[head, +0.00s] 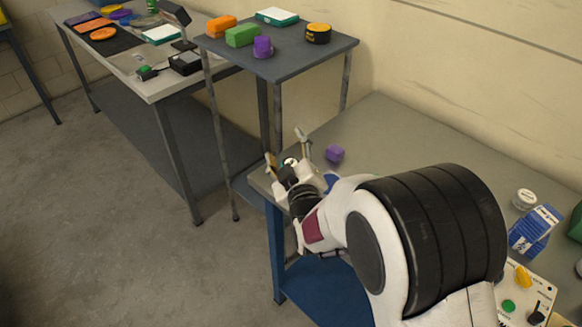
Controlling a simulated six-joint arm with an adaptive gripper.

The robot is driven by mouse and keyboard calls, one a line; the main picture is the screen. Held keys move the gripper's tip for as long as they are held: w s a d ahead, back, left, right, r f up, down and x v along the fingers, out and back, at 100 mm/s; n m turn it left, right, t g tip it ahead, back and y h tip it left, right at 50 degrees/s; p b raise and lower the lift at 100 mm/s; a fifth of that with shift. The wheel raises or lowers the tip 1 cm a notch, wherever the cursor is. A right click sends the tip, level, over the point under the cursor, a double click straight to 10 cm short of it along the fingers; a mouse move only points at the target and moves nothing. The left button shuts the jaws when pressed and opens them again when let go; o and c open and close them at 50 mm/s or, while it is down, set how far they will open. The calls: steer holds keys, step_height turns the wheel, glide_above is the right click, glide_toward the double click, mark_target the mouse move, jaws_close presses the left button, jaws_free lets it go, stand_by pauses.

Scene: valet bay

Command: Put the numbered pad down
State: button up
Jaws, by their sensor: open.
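My gripper (287,150) is open, with its two fingers apart, over the left end of the grey bench (405,130). I see no pad held between the fingers, though the wrist hides part of the space below them. A white and teal pad-like thing (277,16) lies at the back of the dark raised table (300,62). A similar one (160,34) lies on the far bench at the left. No numbers can be read on either, so I cannot tell which is the numbered pad. A small purple block (334,153) lies on the grey bench, right of my gripper.
The raised table also holds orange (221,25) and green (242,35) blocks, a purple piece (262,47) and a black-and-yellow round thing (318,33). Blue boxes (534,230), a white round tub (524,199) and a control panel (525,292) stand at right. The bench's middle is clear.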

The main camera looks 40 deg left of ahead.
steer(key=shift+w+d+f+n+g+h, duration=0.1)
steer(key=shift+w+d+f+n+g, duration=0.75)
steer(key=shift+n, duration=4.75)
steer(key=shift+w+d+f+n+g+h, duration=0.2)
steer(key=shift+d+f+n+g, duration=1.1)
steer(key=shift+n, duration=4.3)
steer(key=shift+w+d+f+n+g, duration=0.65)
steer(key=shift+f+n+g, duration=0.9)
steer(key=shift+n, duration=4.05)
steer(key=shift+a+r, duration=0.1)
steer(key=shift+r, duration=0.05)
steer(key=shift+x, duration=1.3)
steer(key=shift+w+x, duration=0.1)
steer(key=shift+x, duration=1.2)
steer(key=shift+w+x, duration=0.15)
steer(key=shift+x, duration=1.1)
